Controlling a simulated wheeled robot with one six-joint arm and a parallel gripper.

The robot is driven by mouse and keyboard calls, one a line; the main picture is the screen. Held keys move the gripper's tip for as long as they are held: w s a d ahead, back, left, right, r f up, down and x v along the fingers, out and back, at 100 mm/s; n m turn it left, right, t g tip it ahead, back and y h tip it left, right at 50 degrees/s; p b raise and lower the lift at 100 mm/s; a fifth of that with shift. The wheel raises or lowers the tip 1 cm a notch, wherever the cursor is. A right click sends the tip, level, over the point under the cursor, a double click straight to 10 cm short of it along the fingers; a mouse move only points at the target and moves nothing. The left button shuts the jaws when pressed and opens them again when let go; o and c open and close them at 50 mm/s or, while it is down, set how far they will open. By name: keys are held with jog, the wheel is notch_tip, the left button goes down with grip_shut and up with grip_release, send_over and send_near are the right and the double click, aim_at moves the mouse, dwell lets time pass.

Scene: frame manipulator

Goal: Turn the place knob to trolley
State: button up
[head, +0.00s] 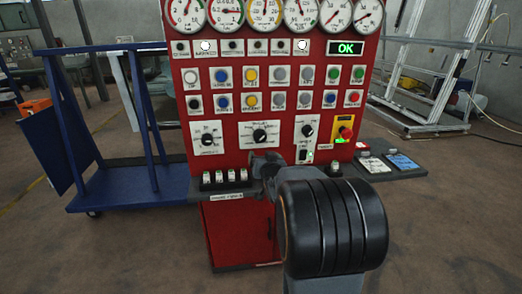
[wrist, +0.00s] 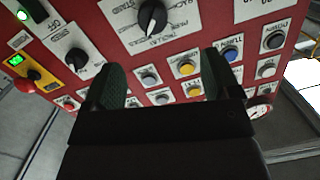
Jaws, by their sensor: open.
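The place knob (wrist: 152,18) is a black rotary knob on a white plate, with "TROLLEY" and "STAND" among its printed labels. It shows near the top edge of the wrist view, beyond the fingertips. In the head view it looks to be the middle knob (head: 259,135) of three on the red panel. In the head view my gripper (head: 266,163) is just below the knob, partly hidden by my arm.
The red panel (head: 181,95) carries gauges, several coloured buttons, a left knob (head: 207,140), a right knob (head: 307,130) and a red emergency button (head: 345,133). A row of switches (head: 225,177) sits on a ledge below. A blue trolley (head: 120,190) stands left.

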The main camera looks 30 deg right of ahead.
aim_at(261, 140)
jog(key=shift+t+h, duration=0.4)
jog(key=shift+t, duration=0.1)
jog(key=x, duration=0.5)
jog(key=d+x, duration=0.1)
jog(key=x, duration=0.3)
jog(key=p+x, duration=0.1)
jog(key=x, duration=0.4)
jog(key=shift+d+f, duration=0.25)
jog(key=shift+d, duration=0.2)
jog(key=shift+c, duration=0.3)
jog(key=c, duration=0.9)
jog(key=shift+o, duration=0.2)
jog(key=shift+f+b, duration=0.1)
jog(key=shift+b, duration=0.35)
